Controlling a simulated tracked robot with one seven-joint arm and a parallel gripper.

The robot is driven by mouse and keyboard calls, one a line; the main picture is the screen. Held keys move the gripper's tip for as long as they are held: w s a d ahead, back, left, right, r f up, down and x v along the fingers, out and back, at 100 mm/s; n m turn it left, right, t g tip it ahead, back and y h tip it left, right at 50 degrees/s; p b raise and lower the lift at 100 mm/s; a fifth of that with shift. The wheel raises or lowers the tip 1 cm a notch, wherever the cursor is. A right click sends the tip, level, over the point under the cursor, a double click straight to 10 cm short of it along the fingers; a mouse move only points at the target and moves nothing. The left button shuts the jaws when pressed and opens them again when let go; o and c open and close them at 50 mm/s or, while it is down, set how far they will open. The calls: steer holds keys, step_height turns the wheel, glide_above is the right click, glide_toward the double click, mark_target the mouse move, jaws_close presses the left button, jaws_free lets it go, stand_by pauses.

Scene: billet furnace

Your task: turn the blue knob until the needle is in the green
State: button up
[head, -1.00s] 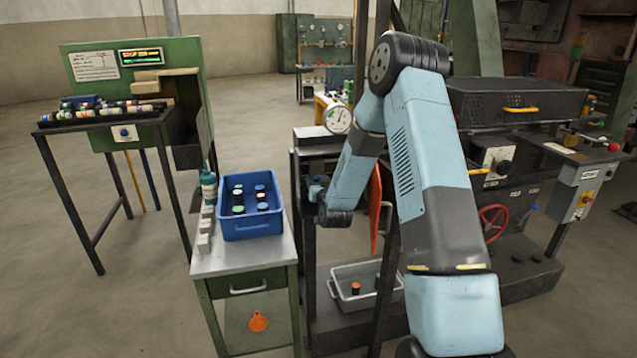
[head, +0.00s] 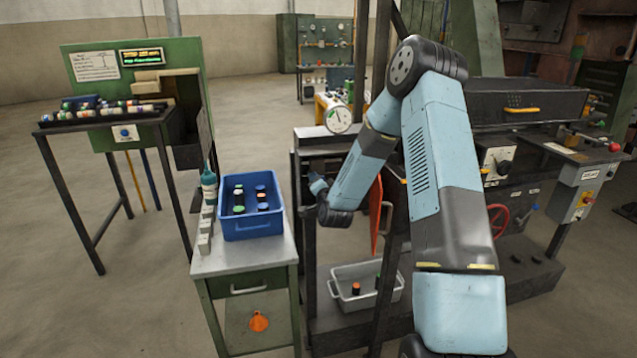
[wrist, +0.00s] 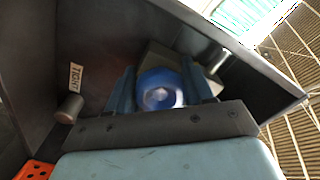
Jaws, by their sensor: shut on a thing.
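The blue knob (wrist: 160,92) is round and sits between the two fingers of my gripper (wrist: 162,88) in the wrist view. The fingers are shut on its sides. In the head view my gripper (head: 317,186) reaches to the left end of the dark furnace bench, and the knob cannot be made out there. A round white gauge (head: 338,119) stands on top of the bench above my gripper. Its thin needle points up and a little left, with a green patch on the dial; whether they line up is too small to tell.
A dark panel with a "TIGHT" label (wrist: 76,77) and a short peg (wrist: 69,108) lie left of the knob. A blue crate (head: 252,228) stands on a side table. A grey bin (head: 347,274) sits low under the bench. An orange-red flap (head: 376,212) hangs beside my forearm.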

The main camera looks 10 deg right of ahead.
steer(key=m, duration=0.4)
steer(key=shift+s+d+f, duration=0.1)
steer(key=shift+f, duration=0.05)
steer(key=shift+m, duration=0.3)
steer(key=shift+f, duration=0.1)
steer(key=o, duration=0.8)
steer(key=shift+c, duration=0.2)
steer(key=shift+o, duration=1.2)
steer(key=s, duration=1.3)
steer(key=shift+s, duration=0.35)
steer(key=shift+r, duration=0.2)
